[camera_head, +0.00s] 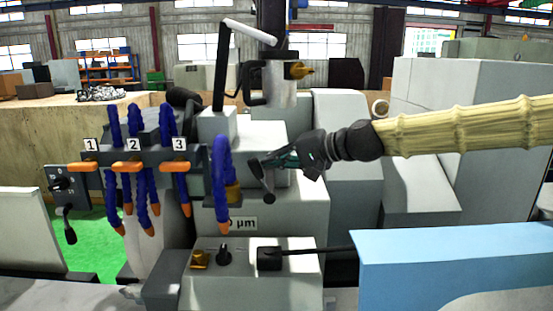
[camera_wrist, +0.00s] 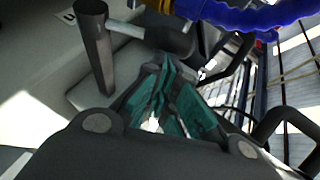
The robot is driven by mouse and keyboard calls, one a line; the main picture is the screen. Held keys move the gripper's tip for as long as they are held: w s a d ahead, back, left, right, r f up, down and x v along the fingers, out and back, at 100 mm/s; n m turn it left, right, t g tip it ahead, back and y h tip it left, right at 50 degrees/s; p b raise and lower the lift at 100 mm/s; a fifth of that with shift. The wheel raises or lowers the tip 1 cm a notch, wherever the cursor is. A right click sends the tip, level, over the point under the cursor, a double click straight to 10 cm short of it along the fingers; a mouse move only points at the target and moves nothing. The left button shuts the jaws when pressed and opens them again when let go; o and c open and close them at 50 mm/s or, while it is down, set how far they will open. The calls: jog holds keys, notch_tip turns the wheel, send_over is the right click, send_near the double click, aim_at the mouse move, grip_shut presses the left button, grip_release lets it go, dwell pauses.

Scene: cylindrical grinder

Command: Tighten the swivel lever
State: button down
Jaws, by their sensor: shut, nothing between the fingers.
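A lever with a dark cylindrical grip (camera_wrist: 97,48), a pale metal rod and a dark rounded end piece (camera_wrist: 168,38) lies just ahead of my fingers in the wrist view. It looks like the swivel lever. In the head view, a small dark lever end (camera_head: 268,198) shows just below my fingertips on the grey machine housing. My gripper (camera_head: 264,165), with teal fingers, reaches in from the right. In the wrist view my fingertips (camera_wrist: 166,64) are together, empty and close to the lever's rounded end piece. I cannot tell whether they touch it.
Blue coolant hoses (camera_head: 222,165) with orange nozzles hang left of my gripper. A white-and-black bent handle (camera_head: 225,65) rises above. A control box (camera_head: 228,280) with knobs and a long black lever (camera_head: 310,252) sits below. A light blue cover (camera_head: 455,265) fills the lower right.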

jog(key=shift+a, duration=0.15)
jog(key=shift+s+a+f+h, duration=0.2)
jog(key=shift+a+h, duration=0.2)
jog(key=shift+a, duration=0.25)
jog(key=shift+r, duration=0.15)
